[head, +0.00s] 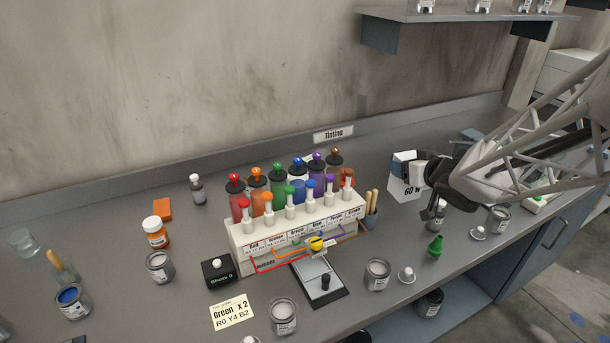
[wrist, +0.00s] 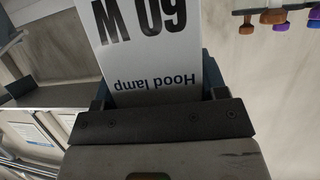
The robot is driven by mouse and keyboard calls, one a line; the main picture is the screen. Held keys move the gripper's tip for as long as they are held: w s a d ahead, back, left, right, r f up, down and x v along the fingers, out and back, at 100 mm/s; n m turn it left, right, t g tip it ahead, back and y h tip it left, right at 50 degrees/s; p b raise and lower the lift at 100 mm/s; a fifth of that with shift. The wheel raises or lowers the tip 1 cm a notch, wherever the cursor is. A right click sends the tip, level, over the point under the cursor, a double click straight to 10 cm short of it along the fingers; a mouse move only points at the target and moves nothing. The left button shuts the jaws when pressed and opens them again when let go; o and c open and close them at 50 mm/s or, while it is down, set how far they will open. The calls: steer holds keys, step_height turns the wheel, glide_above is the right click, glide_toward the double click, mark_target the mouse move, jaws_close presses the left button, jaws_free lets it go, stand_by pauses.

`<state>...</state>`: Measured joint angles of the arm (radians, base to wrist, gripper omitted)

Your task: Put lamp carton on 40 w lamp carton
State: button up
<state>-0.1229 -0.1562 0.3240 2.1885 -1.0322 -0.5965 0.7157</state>
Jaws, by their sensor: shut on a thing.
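A white lamp carton (head: 402,186) marked "60 W" is at the right of the head view, above or on the bench; I cannot tell whether it touches. In the wrist view the carton (wrist: 150,45) reads "60 W" and "Hood lamp", upside down in the picture. My gripper (head: 424,170) is shut on it from the right side. The dark jaws (wrist: 158,92) show on both sides of the carton in the wrist view. I see no carton marked 40 W in either view.
A tinting rack (head: 300,222) with coloured bottles stands left of the carton. A wall shelf (head: 470,14) hangs above. The bench behind the rack is fairly clear.

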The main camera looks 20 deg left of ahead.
step_height(320, 180, up, 10)
steer(key=shift+f, duration=0.15)
steer(key=w+a+r+n+g+y, duration=0.1)
steer(key=w+a+n+g+y, duration=0.15)
steer(key=a, duration=0.45)
steer(key=w+a+r+n+g+y, duration=0.1)
steer(key=w+a+n+g+y, duration=0.2)
steer(key=a, duration=0.5)
steer(key=a+f+n+g, duration=0.3)
steer(key=a+n+g, duration=0.1)
steer(key=a, duration=0.4)
steer(key=a+f+n+g+h, duration=0.1)
steer(key=a+f+n+g, duration=0.3)
steer(key=a+n+g, duration=0.1)
steer(key=shift+a+f+g, duration=0.15)
steer(key=shift+a+g, duration=0.7)
steer(key=shift+a, duration=0.5)
steer(key=shift+n, duration=0.25)
steer(key=shift+f, duration=2.5)
steer(key=shift+f, duration=0.1)
steer(key=shift+f, duration=2.4)
steer(key=shift+f, duration=0.1)
